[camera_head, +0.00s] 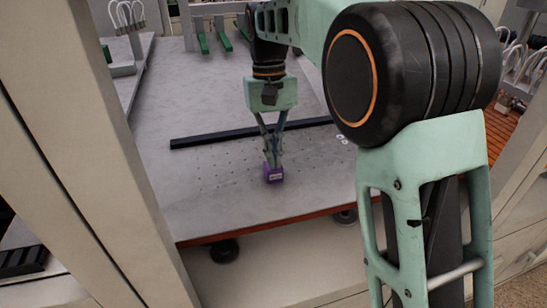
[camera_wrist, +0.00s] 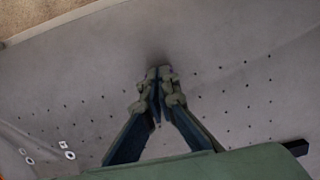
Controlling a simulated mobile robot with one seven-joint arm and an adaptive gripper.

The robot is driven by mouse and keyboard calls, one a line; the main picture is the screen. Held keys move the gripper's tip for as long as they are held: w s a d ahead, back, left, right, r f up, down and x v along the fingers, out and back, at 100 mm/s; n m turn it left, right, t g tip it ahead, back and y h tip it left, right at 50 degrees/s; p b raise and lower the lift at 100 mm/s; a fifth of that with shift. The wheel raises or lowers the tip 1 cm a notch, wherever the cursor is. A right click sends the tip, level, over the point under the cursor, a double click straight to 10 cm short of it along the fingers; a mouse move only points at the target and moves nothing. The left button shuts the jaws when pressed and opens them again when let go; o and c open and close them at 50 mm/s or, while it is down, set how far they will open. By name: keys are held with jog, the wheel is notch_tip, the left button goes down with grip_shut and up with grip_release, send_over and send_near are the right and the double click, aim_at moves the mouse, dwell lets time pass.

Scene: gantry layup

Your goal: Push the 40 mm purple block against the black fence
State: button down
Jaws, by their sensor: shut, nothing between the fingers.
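The purple block (camera_head: 273,175) stands on the grey perforated table near its front edge in the head view. The black fence (camera_head: 205,139) is a long low bar across the table behind the block, with bare tabletop between them. One end of the fence (camera_wrist: 297,147) shows at the lower right in the wrist view. My gripper (camera_head: 272,162) points down with its fingertips shut and empty, at the block's top or far side; I cannot tell whether they touch it. In the wrist view the shut fingertips (camera_wrist: 160,73) hide nearly all of the block.
The grey table (camera_head: 220,190) is clear around the block. Several small white rings (camera_wrist: 67,150) lie on the left in the wrist view. Green-based fixtures (camera_head: 222,42) stand at the back. A beige post (camera_head: 90,150) rises at the left.

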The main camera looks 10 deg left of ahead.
jog(key=shift+f, duration=0.5)
jog(key=shift+w+a, duration=0.1)
jog(key=shift+w, duration=0.1)
jog(key=w+a, duration=0.1)
jog(key=w, duration=0.2)
jog(key=w+a+p, duration=0.1)
jog(key=w+a, duration=0.1)
jog(key=w, duration=0.1)
jog(key=w+a+p, duration=0.1)
jog(key=w, duration=0.2)
jog(key=shift+a+f, duration=0.1)
jog(key=shift+a, duration=0.05)
